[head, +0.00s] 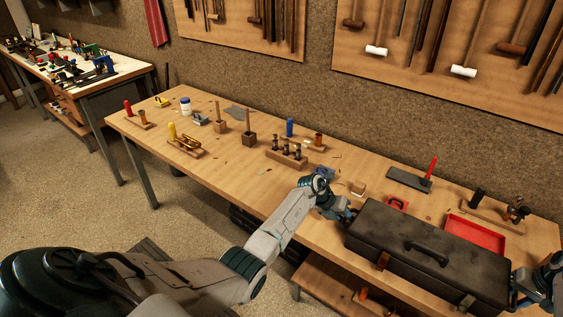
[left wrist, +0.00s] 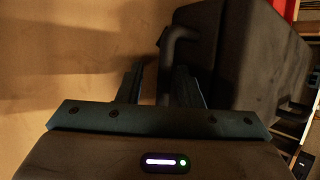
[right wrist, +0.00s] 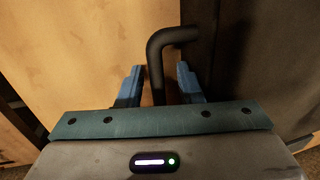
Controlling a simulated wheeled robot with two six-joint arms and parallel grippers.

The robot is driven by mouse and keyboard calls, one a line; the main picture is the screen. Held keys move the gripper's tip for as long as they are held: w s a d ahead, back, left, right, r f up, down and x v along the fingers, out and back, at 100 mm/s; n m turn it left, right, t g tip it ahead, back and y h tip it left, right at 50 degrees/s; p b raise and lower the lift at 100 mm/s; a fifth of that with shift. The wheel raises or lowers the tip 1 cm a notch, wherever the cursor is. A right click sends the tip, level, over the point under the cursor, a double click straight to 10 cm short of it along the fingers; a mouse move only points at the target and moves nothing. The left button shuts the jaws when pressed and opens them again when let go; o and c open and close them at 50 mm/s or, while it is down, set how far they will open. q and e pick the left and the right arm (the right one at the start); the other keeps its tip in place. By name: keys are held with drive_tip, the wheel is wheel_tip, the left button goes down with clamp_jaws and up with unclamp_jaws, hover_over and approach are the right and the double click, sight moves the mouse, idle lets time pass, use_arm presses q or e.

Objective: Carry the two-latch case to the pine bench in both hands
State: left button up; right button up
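The dark two-latch case (head: 405,232) lies shut on the right end of the near wooden bench (head: 235,170), along its front edge. It has a top handle and two brownish latches on its front. My left gripper (head: 343,214) is at its left end. In the left wrist view, the open fingers stand on either side of the dark end handle (left wrist: 182,35). My right gripper (head: 524,288) is at the right end, partly cut off by the frame. In the right wrist view, its open fingers straddle the other end handle (right wrist: 155,62), with gaps on both sides.
A red tray (head: 474,236) and a red-handled tool (head: 430,172) lie behind the case. Wooden blocks and small tools stand along the bench's middle and left. A second, pale-topped bench (head: 110,74) stands at the far left, cluttered. Open floor lies in front.

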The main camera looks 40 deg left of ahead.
use_arm(q)
drive_tip(key=shift+r, duration=0.1)
drive_tip(key=v, duration=1.1)
drive_tip(key=shift+a+r, duration=0.25)
drive_tip(key=shift+r, duration=0.05)
drive_tip(key=shift+s, duration=0.15)
use_arm(e)
drive_tip(key=o, duration=0.8)
drive_tip(key=shift+r, duration=0.15)
drive_tip(key=r, duration=0.3)
drive_tip(key=d+r, duration=0.1)
drive_tip(key=r, duration=0.3)
drive_tip(key=d+r, duration=0.1)
drive_tip(key=r, duration=0.3)
drive_tip(key=shift+d+r, duration=0.2)
drive_tip(key=shift+r, duration=0.05)
